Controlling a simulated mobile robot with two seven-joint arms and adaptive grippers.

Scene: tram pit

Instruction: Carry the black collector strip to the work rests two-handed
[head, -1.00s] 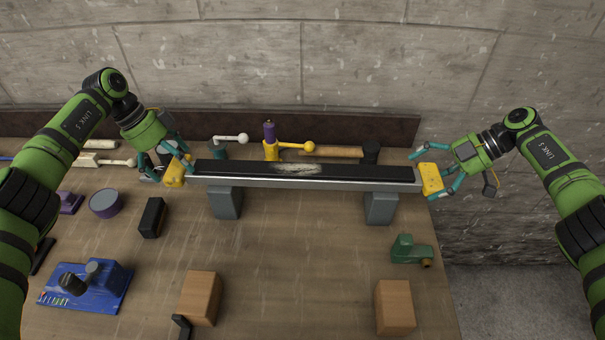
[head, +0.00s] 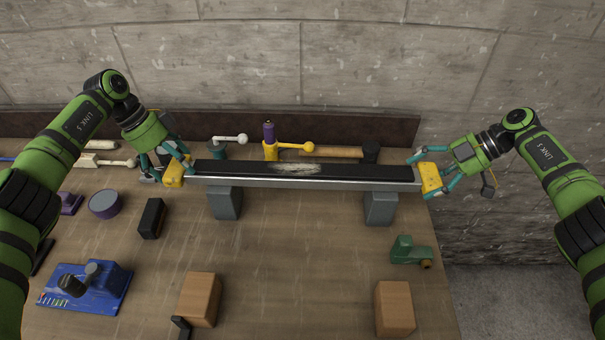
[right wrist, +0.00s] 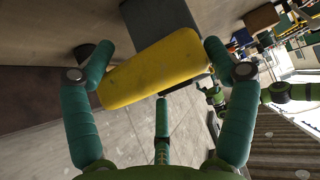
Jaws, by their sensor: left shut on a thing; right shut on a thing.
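The black collector strip (head: 340,171) lies lengthwise along a grey metal bar with a yellow block at each end. A pale worn patch marks its middle. The bar is level above two grey blocks, left (head: 225,204) and right (head: 381,209); I cannot tell whether it touches them. My left gripper (head: 172,169) is shut on the left yellow end (head: 174,175). My right gripper (head: 431,177) is shut on the right yellow end (head: 430,180). In the right wrist view, its fingers sit on both sides of that yellow end (right wrist: 152,70).
Two wooden blocks, left (head: 201,298) and right (head: 395,307), stand at the front. The middle front bench is clear.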

